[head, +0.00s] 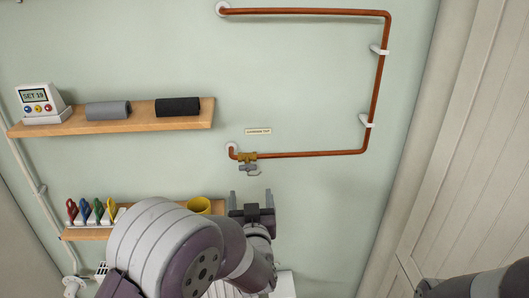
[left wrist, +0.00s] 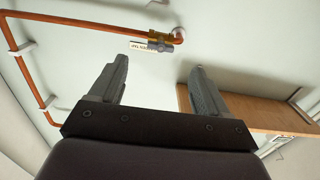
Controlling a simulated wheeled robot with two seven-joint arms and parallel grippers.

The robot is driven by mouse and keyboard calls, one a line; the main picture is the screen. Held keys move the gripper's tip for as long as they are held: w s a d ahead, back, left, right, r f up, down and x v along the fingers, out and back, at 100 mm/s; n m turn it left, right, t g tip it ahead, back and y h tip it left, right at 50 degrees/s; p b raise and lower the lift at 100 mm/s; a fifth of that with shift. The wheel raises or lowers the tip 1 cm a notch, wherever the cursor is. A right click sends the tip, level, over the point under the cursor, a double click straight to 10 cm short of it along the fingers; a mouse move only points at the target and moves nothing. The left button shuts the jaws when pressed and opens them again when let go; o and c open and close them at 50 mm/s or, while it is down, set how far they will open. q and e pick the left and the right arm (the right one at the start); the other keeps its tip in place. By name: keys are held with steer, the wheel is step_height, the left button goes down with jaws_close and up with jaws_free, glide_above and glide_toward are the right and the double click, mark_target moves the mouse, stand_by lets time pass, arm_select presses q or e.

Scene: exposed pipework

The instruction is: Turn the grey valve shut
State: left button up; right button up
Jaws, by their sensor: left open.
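The grey valve handle (head: 249,169) sits on a brass valve body (head: 247,157) near the left end of the lower copper pipe run. The handle lies roughly along the pipe, as far as its small size shows. In the left wrist view the grey handle (left wrist: 178,34) shows at the top, above the fingertips. My left gripper (head: 251,194) is open and empty, just below the valve and apart from it. It also shows in the left wrist view (left wrist: 160,68), with its two fingers spread. My right gripper is not in view; a dark part of mine shows at bottom right.
The copper pipe (head: 377,85) loops up the wall on white brackets. A wooden shelf (head: 140,122) at left holds a small device (head: 40,103) and two rolls. A lower shelf (head: 85,234) holds coloured tools and a yellow cup (head: 199,206). Wall right of the gripper is clear.

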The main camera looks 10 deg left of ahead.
mark_target(248, 170)
arm_select(q)
steer(key=p+x, duration=0.1)
steer(key=x, duration=0.2)
steer(key=p+x, duration=0.1)
steer(key=x, duration=0.3)
steer(key=p+x, duration=0.2)
steer(key=x, duration=0.2)
steer(key=shift+w+a+r, duration=0.1)
steer(key=shift+a+r, duration=0.1)
steer(key=shift+r, duration=0.15)
steer(key=shift+w+a+r, duration=0.1)
steer(key=shift+w, duration=0.15)
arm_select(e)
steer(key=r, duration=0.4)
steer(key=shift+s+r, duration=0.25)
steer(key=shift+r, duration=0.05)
arm_select(q)
steer(key=shift+w, duration=0.1)
steer(key=shift+c, duration=0.6)
steer(key=c, duration=0.9)
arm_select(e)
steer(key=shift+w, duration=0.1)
